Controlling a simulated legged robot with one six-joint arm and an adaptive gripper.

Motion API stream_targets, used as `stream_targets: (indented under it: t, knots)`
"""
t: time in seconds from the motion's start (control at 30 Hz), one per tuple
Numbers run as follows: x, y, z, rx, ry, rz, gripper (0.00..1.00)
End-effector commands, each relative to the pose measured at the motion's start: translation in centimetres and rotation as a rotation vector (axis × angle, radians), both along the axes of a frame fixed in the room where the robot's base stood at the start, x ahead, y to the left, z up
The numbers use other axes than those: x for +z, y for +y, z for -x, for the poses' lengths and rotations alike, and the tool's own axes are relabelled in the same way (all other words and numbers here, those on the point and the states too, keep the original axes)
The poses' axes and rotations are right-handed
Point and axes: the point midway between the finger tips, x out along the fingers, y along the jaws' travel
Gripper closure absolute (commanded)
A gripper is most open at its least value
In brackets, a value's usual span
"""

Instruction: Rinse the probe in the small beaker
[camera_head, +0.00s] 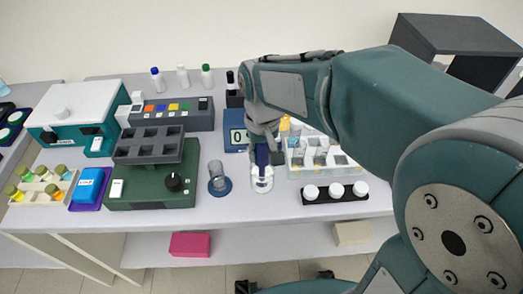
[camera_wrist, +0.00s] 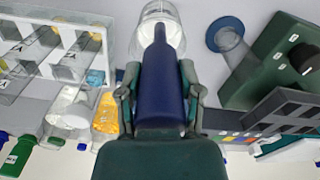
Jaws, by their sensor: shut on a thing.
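My gripper (camera_head: 264,138) is shut on a dark blue probe (camera_head: 262,156), which points down. The probe also fills the middle of the wrist view (camera_wrist: 160,85), between my two fingers (camera_wrist: 160,100). Its narrow lower end overlaps a small clear glass beaker (camera_head: 262,184) standing on the bench below my gripper. In the wrist view the beaker (camera_wrist: 160,12) shows at the top, around the probe's tapered end.
A clear cylinder with a blue base (camera_head: 219,182) stands left of the beaker. A clear rack of tubes (camera_head: 318,158) and a black strip with white caps (camera_head: 335,192) stand close on the right. A blue meter (camera_head: 236,138) is behind. A green device (camera_head: 155,185) stands further left.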

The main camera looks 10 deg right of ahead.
Motion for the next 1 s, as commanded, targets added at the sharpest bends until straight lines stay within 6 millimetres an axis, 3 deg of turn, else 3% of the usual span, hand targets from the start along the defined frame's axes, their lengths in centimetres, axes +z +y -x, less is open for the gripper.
stream_targets:
  t: [1.0]
  knots:
    - [8.5, 0.1, -0.1, 0.000, -0.003, -0.001, 0.87]
